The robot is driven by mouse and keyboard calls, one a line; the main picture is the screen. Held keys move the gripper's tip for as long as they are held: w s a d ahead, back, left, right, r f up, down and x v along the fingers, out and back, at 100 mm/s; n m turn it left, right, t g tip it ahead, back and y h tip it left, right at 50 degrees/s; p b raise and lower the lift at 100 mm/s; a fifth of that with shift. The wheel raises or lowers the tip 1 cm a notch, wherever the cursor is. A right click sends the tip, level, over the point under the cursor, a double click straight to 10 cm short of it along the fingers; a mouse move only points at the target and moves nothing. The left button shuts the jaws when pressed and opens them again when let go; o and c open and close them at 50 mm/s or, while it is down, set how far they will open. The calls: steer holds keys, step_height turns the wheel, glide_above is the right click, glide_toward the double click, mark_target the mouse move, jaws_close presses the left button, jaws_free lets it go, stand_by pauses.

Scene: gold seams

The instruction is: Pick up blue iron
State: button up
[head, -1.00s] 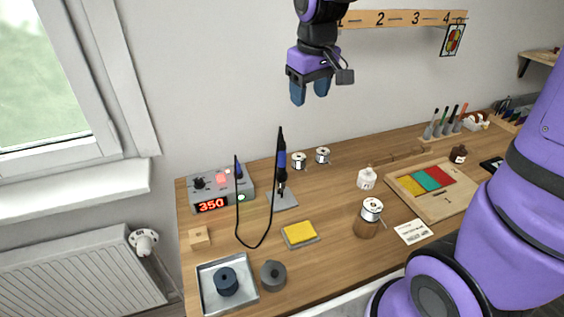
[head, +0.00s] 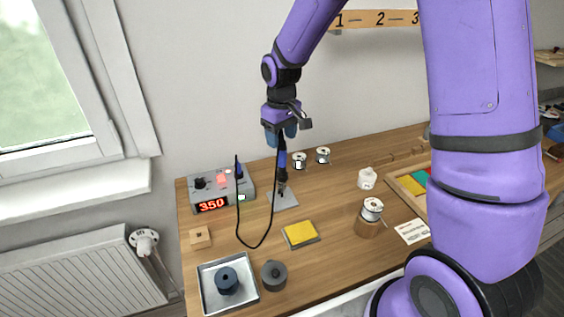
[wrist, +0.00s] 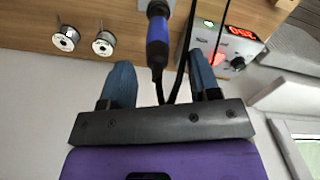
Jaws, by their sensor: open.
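The blue iron (head: 282,163) stands upright in its holder, black with a blue band, on a grey base plate (head: 286,200) in the head view. In the wrist view the iron (wrist: 157,45) comes down from the top, with its black end between my blue fingers. My gripper (head: 279,134) is directly over the iron, pointing down. My gripper (wrist: 163,80) is open, with one finger on each side of the iron's black end and gaps visible. I cannot tell from these views how deep the fingers reach.
A control station (head: 217,189) with a red 350 display stands left of the iron. A black cable (head: 240,215) loops in front. Two wire spools (head: 299,160) stand to the right. A yellow sponge (head: 300,233) and a metal tray (head: 205,290) lie nearer the front.

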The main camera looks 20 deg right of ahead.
mark_target(282, 151)
steer(key=shift+w+d+f, duration=0.1)
steer(key=shift+f, duration=2.65)
steer(key=c, duration=1)
steer(key=shift+r, duration=0.1)
